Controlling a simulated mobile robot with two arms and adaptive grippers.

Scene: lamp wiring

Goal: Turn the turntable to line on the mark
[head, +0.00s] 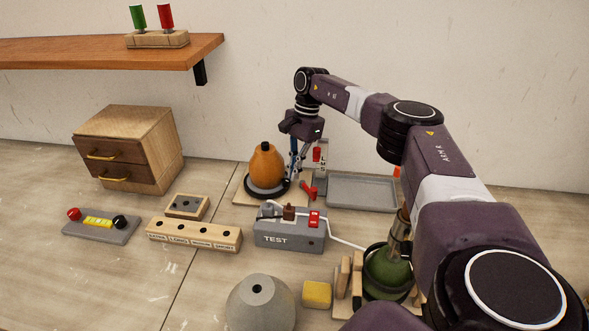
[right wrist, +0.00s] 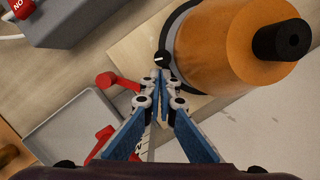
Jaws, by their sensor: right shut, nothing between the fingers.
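An orange rounded lamp body (head: 266,166) with a dark top stands on the black turntable (head: 257,193), which sits on a light wooden board (head: 240,200). In the right wrist view the orange body (right wrist: 235,45) fills the upper right. The black turntable rim (right wrist: 168,32) shows at its left, with a short white line on a dark tab at the rim. My right gripper (head: 294,178) is shut and empty, pointing down just right of the turntable. In the right wrist view its fingertips (right wrist: 160,76) are close to the rim by the white line; I cannot tell whether they touch. My left gripper is not in view.
Red levers (head: 308,191) and a grey tray (head: 362,192) lie right of the turntable. The grey TEST box (head: 290,238) stands in front, with a white cable. A green lamp body (head: 388,272), a grey cone (head: 260,303) and a yellow block (head: 317,294) are nearer.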

